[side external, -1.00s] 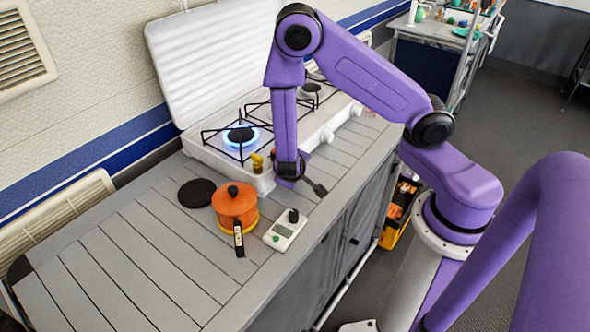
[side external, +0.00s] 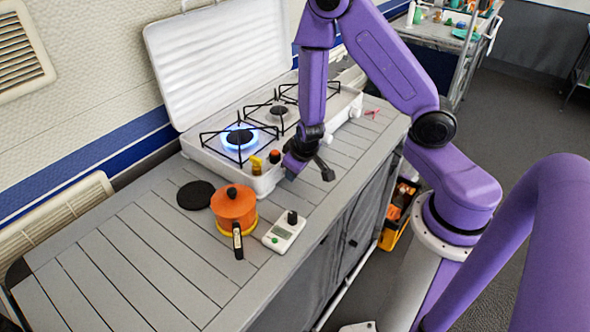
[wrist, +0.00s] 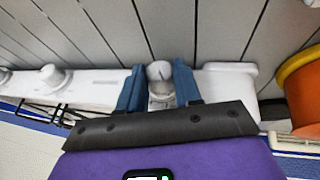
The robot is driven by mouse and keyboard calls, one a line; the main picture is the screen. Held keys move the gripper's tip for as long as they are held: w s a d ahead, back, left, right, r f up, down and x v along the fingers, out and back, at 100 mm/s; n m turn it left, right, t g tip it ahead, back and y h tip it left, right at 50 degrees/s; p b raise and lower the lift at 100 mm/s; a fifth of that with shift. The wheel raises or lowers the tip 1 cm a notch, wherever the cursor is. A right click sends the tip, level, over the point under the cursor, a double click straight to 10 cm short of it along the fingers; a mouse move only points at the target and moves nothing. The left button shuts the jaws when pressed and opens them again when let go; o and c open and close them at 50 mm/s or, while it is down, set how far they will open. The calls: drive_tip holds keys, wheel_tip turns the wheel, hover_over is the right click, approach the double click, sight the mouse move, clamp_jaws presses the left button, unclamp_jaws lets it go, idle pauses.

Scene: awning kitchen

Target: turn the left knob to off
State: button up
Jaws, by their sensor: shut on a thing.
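The white gas stove (side external: 190,152) has its lid up, and its left burner (side external: 240,138) burns with a blue flame. The left knob (wrist: 160,73) is white with a dark pointer line and sits on the stove's front face. My gripper (wrist: 158,78) is shut on this knob, one blue finger on each side of it. In the side view my gripper (side external: 290,172) is at the stove's front edge and hides the left knob. Another white knob (wrist: 50,77) shows further left in the wrist view.
An orange pot (side external: 234,205) stands on the slatted counter left of my gripper, beside a black disc (side external: 196,195). A small white timer (side external: 284,232) lies in front. A yellow item (side external: 257,165) and an orange-black item (side external: 274,157) are at the stove's front edge.

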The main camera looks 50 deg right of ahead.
drive_tip(key=shift+d+y, duration=0.2)
drive_tip(key=shift+y, duration=0.7)
drive_tip(key=shift+d+m+y, duration=0.2)
drive_tip(key=shift+m+y, duration=0.2)
drive_tip(key=shift+y, duration=1.1)
drive_tip(key=shift+d+f+m+y, duration=0.1)
drive_tip(key=shift+d+m+y, duration=0.15)
drive_tip(key=shift+y, duration=0.7)
drive_tip(key=shift+d+f+m+y, duration=0.15)
drive_tip(key=shift+m+y, duration=0.1)
drive_tip(key=shift+y, duration=0.7)
drive_tip(key=y, duration=0.2)
drive_tip(key=m+y, duration=0.1)
drive_tip(key=y, duration=0.1)
drive_tip(key=shift+d+f+t, duration=0.15)
drive_tip(key=shift+d+t, duration=0.1)
drive_tip(key=shift+t, duration=0.15)
drive_tip(key=shift+w+d+f+m+t+y, duration=0.15)
drive_tip(key=shift+m+y, duration=0.1)
drive_tip(key=shift+y, duration=0.75)
drive_tip(key=shift+s+f+m+t+y, duration=0.15)
drive_tip(key=shift+m+y, duration=0.1)
drive_tip(key=shift+y, duration=0.75)
drive_tip(key=shift+w, duration=0.15)
